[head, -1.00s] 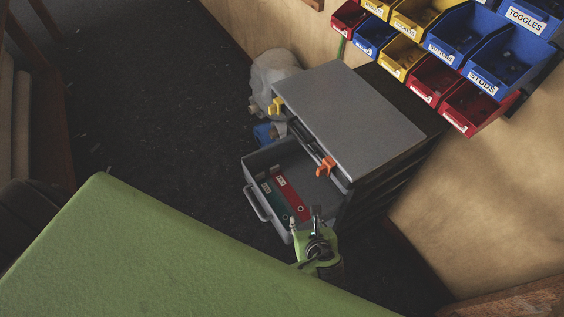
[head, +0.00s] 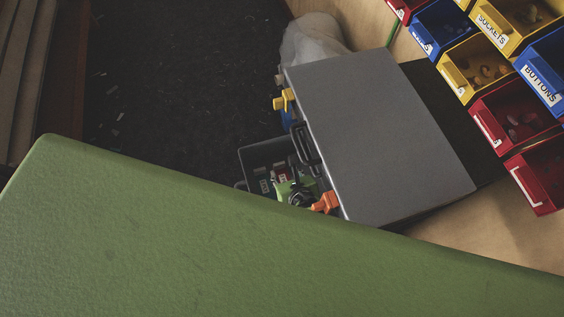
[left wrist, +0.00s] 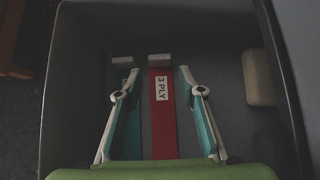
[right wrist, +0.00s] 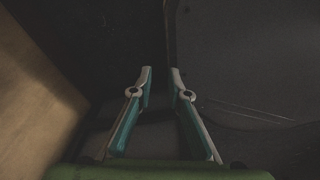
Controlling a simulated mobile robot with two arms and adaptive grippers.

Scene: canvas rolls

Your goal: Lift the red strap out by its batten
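In the left wrist view the red strap (left wrist: 162,115) lies flat in the grey drawer (left wrist: 200,35), with a white "3 PLY" label. Its pale batten (left wrist: 159,60) is at the far end. A dark green strap (left wrist: 126,68) with a similar batten lies to its left. My left gripper (left wrist: 155,72) is open and empty over the straps, one finger on each side of the red strap; the left finger overlaps the green strap. In the head view the gripper covers much of the drawer. My right gripper (right wrist: 161,70) is partly open and empty, away from the straps.
A cream block (left wrist: 258,78) sits at the drawer's right side. Labelled bins (head: 470,65) hang at upper right. Broad green hides the lower head view.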

